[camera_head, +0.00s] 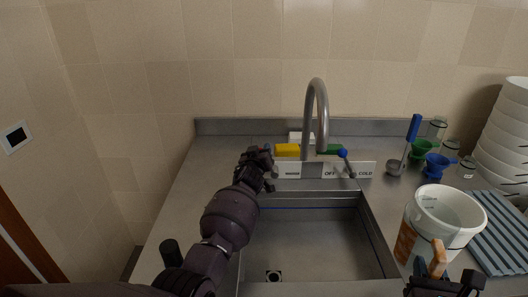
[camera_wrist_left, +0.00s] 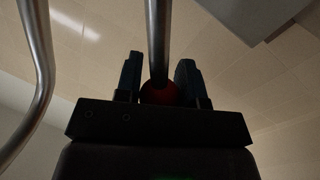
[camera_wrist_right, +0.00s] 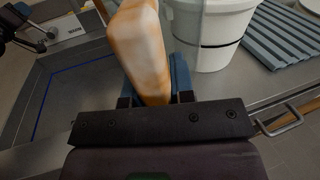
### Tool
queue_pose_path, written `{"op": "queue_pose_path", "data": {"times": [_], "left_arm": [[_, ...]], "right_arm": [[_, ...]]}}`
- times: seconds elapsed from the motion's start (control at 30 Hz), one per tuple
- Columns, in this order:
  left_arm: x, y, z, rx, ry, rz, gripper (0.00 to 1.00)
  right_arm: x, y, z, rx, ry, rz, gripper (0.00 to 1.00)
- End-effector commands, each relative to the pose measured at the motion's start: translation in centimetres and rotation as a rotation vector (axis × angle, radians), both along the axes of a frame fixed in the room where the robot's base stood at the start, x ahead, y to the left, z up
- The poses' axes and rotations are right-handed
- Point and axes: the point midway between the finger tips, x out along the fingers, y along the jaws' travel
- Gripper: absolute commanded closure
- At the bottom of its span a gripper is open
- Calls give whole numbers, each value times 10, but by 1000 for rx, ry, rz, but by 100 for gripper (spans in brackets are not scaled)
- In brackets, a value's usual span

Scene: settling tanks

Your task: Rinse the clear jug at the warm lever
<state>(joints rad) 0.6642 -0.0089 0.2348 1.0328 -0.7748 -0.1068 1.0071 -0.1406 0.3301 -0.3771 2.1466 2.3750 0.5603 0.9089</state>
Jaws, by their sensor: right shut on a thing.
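The clear jug (camera_head: 430,222), whitish with an orange-brown handle (camera_head: 438,258), is upright over the counter right of the sink. Whether its base touches the counter is unclear. My right gripper (camera_head: 440,288) is shut on the handle, which also shows in the right wrist view (camera_wrist_right: 148,50). My left gripper (camera_head: 268,165) is at the warm side of the tap, covering most of the warm lever. In the left wrist view the lever's red knob (camera_wrist_left: 160,93) and metal rod lie between the two open fingers. The grey tap spout (camera_head: 318,95) arches above the sink.
The sink basin (camera_head: 310,240) is empty, with a drain. The cold lever has a blue knob (camera_head: 343,153). Yellow (camera_head: 287,150) and green sponges lie behind the label strip. White stacked bowls (camera_head: 505,140), a ridged grey mat (camera_head: 495,235), funnels and a ladle (camera_head: 400,160) crowd the right.

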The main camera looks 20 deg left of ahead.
Motion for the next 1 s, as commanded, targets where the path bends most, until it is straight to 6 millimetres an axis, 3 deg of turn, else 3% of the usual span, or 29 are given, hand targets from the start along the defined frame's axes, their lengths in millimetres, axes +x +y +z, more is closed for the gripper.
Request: {"op": "queue_pose_path", "data": {"times": [0.03, 0.17, 0.7, 1.0], "left_arm": [[0, 0, 0, 0, 0, 0, 83], [0, 0, 0, 0, 0, 0, 100], [4, -16, 6, 179, 52, 0, 100], [5, -17, 7, 192, 57, 1, 100]], "right_arm": [[0, 0, 0, 0, -1, 0, 100], [0, 0, 0, 0, -1, 0, 100], [0, 0, 0, 0, -1, 0, 100], [0, 0, 0, 0, -1, 0, 100]]}}
